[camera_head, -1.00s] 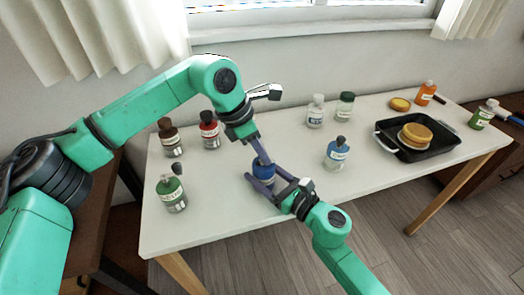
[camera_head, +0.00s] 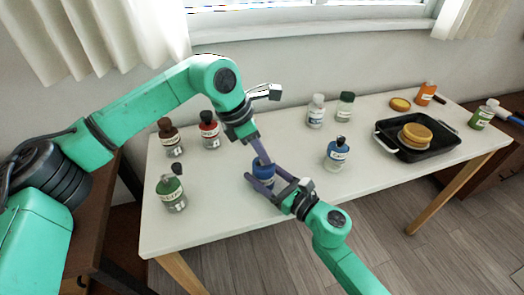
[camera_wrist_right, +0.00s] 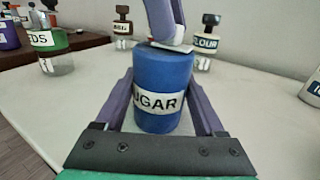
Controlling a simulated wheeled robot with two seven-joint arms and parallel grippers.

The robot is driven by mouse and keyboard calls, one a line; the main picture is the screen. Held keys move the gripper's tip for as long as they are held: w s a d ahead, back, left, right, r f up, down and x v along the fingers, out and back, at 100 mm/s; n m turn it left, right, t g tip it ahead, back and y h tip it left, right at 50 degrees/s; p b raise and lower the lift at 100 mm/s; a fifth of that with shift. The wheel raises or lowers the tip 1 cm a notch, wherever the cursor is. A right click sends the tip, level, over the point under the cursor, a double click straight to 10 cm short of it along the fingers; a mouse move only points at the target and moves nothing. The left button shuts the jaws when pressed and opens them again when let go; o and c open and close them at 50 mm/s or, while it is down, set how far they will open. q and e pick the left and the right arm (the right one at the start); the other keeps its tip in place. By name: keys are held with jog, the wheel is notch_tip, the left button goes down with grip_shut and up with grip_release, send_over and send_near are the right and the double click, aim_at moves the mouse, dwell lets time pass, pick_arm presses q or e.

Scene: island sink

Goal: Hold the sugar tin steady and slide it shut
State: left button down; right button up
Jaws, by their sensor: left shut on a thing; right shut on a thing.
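The sugar tin (camera_head: 264,171) is a blue cylinder standing upright on the white table. In the right wrist view the tin (camera_wrist_right: 160,82) shows a white label reading "UGAR", its first letter hidden. My right gripper (camera_head: 265,180) is shut on the tin's body, one purple finger on each side. My left gripper (camera_head: 262,158) comes down from above and is shut at the tin's top. In the right wrist view the left gripper's tip (camera_wrist_right: 172,42) covers the lid area, with a pale flat piece under it. How far the lid is shut is hidden.
A blue-labelled bottle (camera_head: 337,153) stands right of the tin. Green (camera_head: 171,193), red (camera_head: 210,131) and brown (camera_head: 170,139) bottles stand left. A black pan (camera_head: 402,152) holding a yellow round item lies at right. The table in front of the blue-labelled bottle is clear.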

dwell(0.4)
pick_arm(q)
jog(key=shift+s+a, duration=0.2)
jog(key=shift+a, duration=0.6)
jog(key=c, duration=0.8)
grip_release()
jog(key=shift+d, duration=0.1)
jog(key=shift+o, duration=0.2)
jog(key=v, duration=1.2)
jog(key=shift+r, duration=0.1)
pick_arm(e)
jog(key=o, duration=1.5)
jog(key=shift+c, duration=0.2)
